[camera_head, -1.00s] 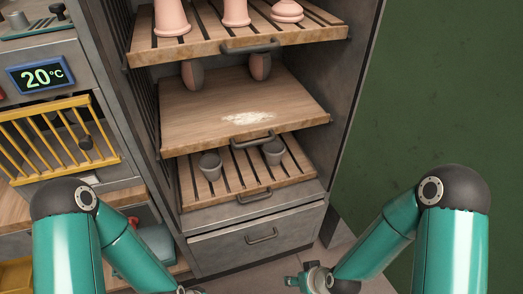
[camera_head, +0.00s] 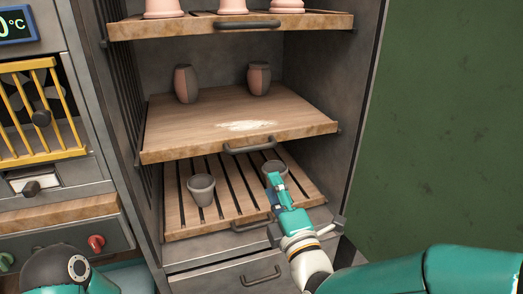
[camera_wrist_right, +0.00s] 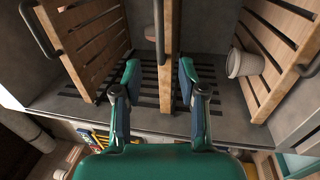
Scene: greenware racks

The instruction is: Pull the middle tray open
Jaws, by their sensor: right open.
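The middle tray (camera_head: 190,125) is a plain wooden board with a white powder patch and a dark bar handle (camera_head: 250,146) on its front edge. In the right wrist view its edge (camera_wrist_right: 168,85) shows edge-on between my fingers, with the dark handle (camera_wrist_right: 158,28) beyond the fingertips. My right gripper (camera_head: 275,182) is open and empty, below the handle and in front of the bottom tray in the head view; it also shows in the wrist view (camera_wrist_right: 158,72). It appears apart from the handle. My left gripper is out of view.
The slatted bottom tray (camera_head: 180,222) holds two grey cups (camera_head: 201,190), one partly behind my gripper. The top tray (camera_head: 180,28) holds pink pieces. Two vases (camera_head: 186,84) stand at the back of the middle level. A drawer (camera_head: 225,278) is below; a green wall (camera_head: 450,120) is right.

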